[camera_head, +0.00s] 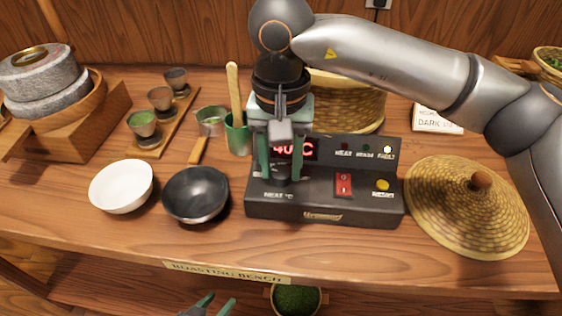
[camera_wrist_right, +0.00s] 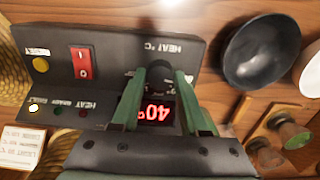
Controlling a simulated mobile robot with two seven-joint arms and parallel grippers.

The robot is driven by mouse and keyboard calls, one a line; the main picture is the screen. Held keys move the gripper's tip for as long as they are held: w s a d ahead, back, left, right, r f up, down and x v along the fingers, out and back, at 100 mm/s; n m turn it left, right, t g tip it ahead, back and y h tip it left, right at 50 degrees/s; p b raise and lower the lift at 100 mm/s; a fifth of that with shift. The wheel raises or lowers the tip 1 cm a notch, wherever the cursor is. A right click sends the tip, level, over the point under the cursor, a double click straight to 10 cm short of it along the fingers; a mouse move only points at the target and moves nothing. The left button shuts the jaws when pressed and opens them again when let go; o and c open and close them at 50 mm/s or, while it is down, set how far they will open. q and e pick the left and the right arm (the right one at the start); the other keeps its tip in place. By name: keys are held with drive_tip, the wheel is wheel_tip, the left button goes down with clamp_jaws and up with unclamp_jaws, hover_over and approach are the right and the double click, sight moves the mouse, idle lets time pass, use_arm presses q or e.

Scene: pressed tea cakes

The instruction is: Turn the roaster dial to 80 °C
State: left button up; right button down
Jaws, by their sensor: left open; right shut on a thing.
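The black roaster control box (camera_head: 330,210) stands on the bench. Its red display (camera_head: 306,149) reads 40 °C, and it also shows upside down in the wrist view (camera_wrist_right: 157,112). My right gripper (camera_head: 281,172) reaches down over the box's left part and is shut on the dark dial (camera_wrist_right: 158,72), one green finger on each side. In the head view the gripper mostly hides the dial and part of the display. The dial's scale is too small to read. My left gripper (camera_head: 210,307) is open and empty at the bottom edge, in front of the bench and away from the box.
A red switch (camera_head: 343,184) and a yellow button (camera_head: 382,185) sit right of the dial. A black bowl (camera_head: 196,194) and a white bowl (camera_head: 122,187) stand left. A woven lid (camera_head: 467,207) lies right; a woven basket (camera_head: 347,100) stands behind.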

sight(281, 172)
idle(0.3)
drive_tip(key=shift+c, duration=2.1)
unclamp_jaws()
wheel_tip(281, 172, up, 13)
drive_tip(key=p, duration=0.2)
drive_tip(key=shift+f, duration=0.2)
